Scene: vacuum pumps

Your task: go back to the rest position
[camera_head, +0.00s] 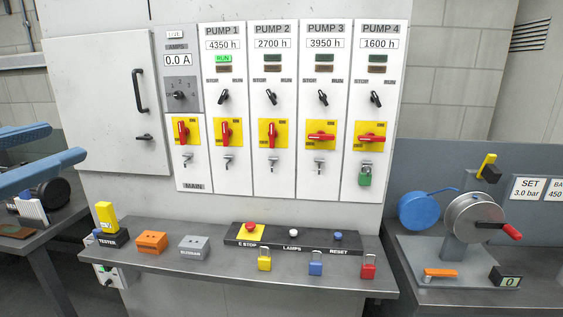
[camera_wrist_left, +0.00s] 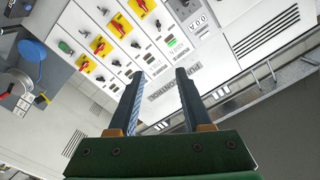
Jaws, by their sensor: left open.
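My left gripper (camera_head: 68,142) comes in at the left edge of the head view, its two blue fingers apart with nothing between them. The pump panel (camera_head: 290,95) has columns for pumps 1 to 4, with red handles on yellow plates. A green padlock (camera_head: 365,178) hangs under pump 4. My right gripper is not in view.
The bench shelf (camera_head: 200,273) holds a tester (camera_head: 112,238), an orange block (camera_head: 152,242), a grey block (camera_head: 193,247), a control box (camera_head: 320,243) and yellow (camera_head: 265,264), blue (camera_head: 315,268) and red (camera_head: 368,272) padlocks. A pump station (camera_head: 460,230) stands right.

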